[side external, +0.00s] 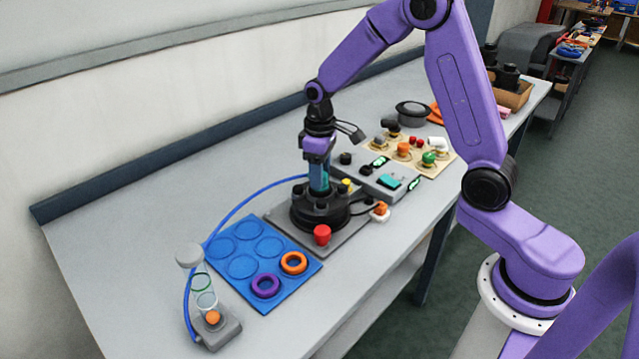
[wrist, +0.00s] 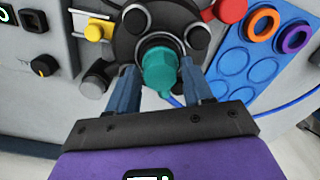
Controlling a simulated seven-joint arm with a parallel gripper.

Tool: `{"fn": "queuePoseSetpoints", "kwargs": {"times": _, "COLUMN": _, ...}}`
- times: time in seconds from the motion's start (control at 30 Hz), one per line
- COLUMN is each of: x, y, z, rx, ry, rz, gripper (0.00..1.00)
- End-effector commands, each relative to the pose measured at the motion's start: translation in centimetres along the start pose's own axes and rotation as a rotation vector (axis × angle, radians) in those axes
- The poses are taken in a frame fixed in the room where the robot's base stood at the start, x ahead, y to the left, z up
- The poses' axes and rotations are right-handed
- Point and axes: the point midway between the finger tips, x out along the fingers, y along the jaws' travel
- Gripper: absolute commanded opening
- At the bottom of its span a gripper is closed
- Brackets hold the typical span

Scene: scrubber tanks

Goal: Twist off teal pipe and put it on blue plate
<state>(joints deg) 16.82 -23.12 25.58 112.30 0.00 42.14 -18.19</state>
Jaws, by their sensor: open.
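The teal pipe (side external: 319,178) stands upright in the middle of a round black base (side external: 320,212). In the wrist view the teal pipe (wrist: 159,69) shows from above, seated in the black base (wrist: 128,42). My gripper (side external: 320,165) is over the base and points down at the pipe. In the wrist view its two blue fingers (wrist: 161,82) are apart, one on each side of the teal pipe. I cannot tell whether either finger touches it. The blue plate (side external: 252,232) lies flat to the left of the base, with several round recesses. It also shows in the wrist view (wrist: 282,72).
A purple ring (side external: 265,286) and an orange ring (side external: 293,263) sit in the plate's near recesses. A red knob (side external: 322,234) stands at the base's front. A blue hose (side external: 240,205) curves behind the plate to a small tube stand (side external: 216,330). Control panels (side external: 391,181) lie to the right.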

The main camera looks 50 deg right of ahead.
Motion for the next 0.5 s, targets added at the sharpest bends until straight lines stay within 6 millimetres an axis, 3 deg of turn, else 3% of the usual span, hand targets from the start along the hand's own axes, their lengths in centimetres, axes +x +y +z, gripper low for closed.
{"fn": "queuePoseSetpoints", "kwargs": {"times": 0.23, "x": 0.03, "y": -0.01, "z": 0.0, "rx": 0.0, "ry": 0.0, "rz": 0.0, "gripper": 0.51}}
{"fn": "queuePoseSetpoints", "kwargs": {"times": 0.4, "x": 0.02, "y": -0.01, "z": 0.0, "rx": 0.0, "ry": 0.0, "rz": 0.0, "gripper": 0.0}}
{"fn": "queuePoseSetpoints", "kwargs": {"times": 0.5, "x": 0.01, "y": 0.0, "z": -0.01, "rx": 0.0, "ry": 0.0, "rz": 0.0, "gripper": 0.0}}
